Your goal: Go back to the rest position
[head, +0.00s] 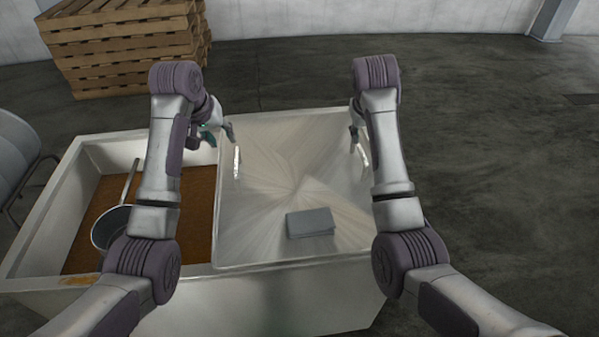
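My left gripper (235,155) hangs over the left edge of the pale right-hand basin. My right gripper (360,152) hangs over the right side of the same basin. Both arms reach forward, roughly mirrored, with the grippers pointing down. I see no object held in either one, but the fingers are seen side-on and small, so their opening is unclear. A small dark green part (208,137) shows beside the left wrist; I cannot tell what it is.
Wooden pallets (125,45) are stacked behind; a grey chair (18,150) stands left. The right floor is clear.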

